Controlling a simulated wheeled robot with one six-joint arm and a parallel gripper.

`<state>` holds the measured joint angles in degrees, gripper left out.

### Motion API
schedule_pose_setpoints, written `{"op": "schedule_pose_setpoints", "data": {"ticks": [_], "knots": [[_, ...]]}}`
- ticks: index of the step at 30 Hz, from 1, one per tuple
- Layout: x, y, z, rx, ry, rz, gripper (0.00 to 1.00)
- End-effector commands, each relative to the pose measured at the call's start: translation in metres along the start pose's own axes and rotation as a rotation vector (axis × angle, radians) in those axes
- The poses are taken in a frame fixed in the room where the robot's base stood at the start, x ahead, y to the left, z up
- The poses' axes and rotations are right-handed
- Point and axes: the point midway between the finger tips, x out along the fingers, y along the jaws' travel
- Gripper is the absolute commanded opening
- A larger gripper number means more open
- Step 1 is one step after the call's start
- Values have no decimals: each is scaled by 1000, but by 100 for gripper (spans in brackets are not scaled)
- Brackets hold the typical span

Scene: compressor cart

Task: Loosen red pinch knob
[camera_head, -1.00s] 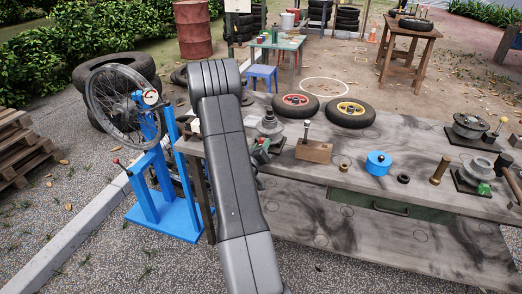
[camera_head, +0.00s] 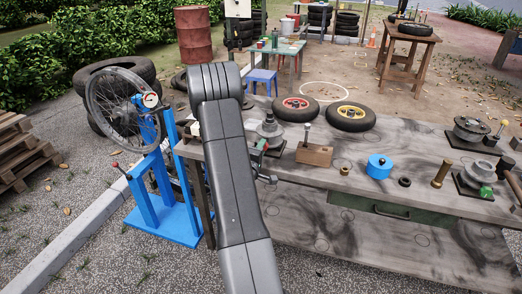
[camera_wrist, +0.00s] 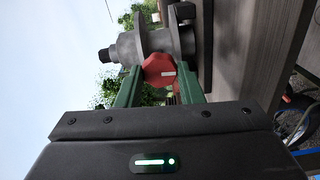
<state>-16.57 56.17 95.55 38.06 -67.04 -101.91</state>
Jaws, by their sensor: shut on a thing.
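The red pinch knob (camera_wrist: 160,70) shows in the wrist view as a round, lobed knob with a white bar mark. It sits on the front of a grey flanged metal fixture (camera_wrist: 130,46). My gripper (camera_wrist: 159,84) has its two green fingers on either side of the knob, shut on it. The white mark lies roughly level in that picture. In the head view the fixture (camera_head: 269,130) stands at the left end of the workbench.
A blue wheel stand (camera_head: 165,215) is close on the left. Two small tires lie at the back edge.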

Motion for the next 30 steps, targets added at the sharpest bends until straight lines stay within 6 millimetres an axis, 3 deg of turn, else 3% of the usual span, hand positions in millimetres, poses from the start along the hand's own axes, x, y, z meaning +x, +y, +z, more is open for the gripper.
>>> {"op": "schedule_pose_setpoints", "data": {"ticks": [23, 24, 27, 30], "knots": [[0, 0, -1, -105, 2, 1, 11], [0, 0, -1, -105, 2, 1, 38], [0, 0, -1, -105, 2, 1, 55], [0, 0, 0, -104, 1, 0, 55]]}}
